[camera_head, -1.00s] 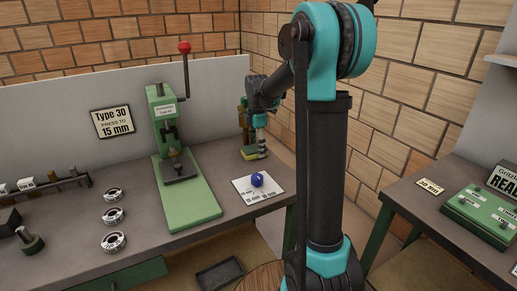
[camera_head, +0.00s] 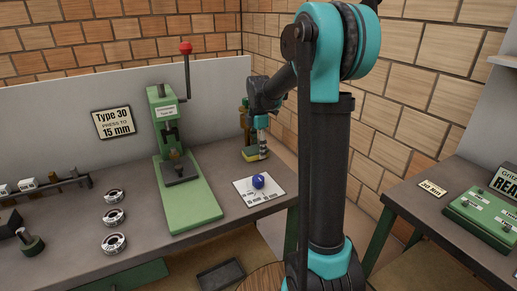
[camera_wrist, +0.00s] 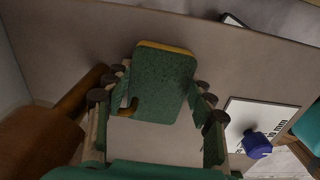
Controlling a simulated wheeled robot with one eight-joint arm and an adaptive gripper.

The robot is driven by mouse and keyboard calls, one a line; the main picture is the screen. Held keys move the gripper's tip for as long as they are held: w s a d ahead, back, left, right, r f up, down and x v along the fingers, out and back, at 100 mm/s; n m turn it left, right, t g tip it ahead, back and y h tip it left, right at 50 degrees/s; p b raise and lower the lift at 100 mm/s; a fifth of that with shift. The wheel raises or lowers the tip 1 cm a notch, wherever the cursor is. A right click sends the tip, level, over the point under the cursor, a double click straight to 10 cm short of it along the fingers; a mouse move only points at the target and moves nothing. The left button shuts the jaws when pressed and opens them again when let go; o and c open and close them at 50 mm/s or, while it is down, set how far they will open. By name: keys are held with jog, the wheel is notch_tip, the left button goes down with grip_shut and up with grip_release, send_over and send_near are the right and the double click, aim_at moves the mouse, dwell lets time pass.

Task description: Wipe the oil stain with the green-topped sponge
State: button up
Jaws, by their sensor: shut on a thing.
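The green-topped sponge (camera_wrist: 163,82) with a yellow edge is between the fingers of my gripper (camera_wrist: 158,108) in the wrist view. My gripper is shut on it. In the head view the sponge (camera_head: 249,156) shows beside my gripper (camera_head: 262,153), low at the back right of the workbench (camera_head: 225,160). I cannot tell whether its underside touches the bench. I cannot make out the oil stain in either view.
A brown, bottle-like object (camera_wrist: 40,128) stands close left of my gripper. A white card (camera_head: 260,195) with a blue round knob (camera_head: 258,181) lies nearby. The green press (camera_head: 190,205) and several metal rings (camera_head: 114,216) are further left.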

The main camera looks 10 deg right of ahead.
aim_at(264, 161)
jog(key=shift+s+d+r, duration=0.1)
jog(key=shift+s+d, duration=0.15)
jog(key=shift+s, duration=0.5)
jog(key=shift+s+d, duration=0.3)
jog(key=shift+s, duration=0.45)
jog(key=shift+s+d+r, duration=0.1)
jog(key=shift+s+d, duration=0.15)
jog(key=shift+s, duration=0.5)
jog(key=shift+r, duration=2.95)
jog(key=shift+r, duration=0.15)
notch_tip(264, 161, up, 3)
jog(key=shift+f, duration=0.15)
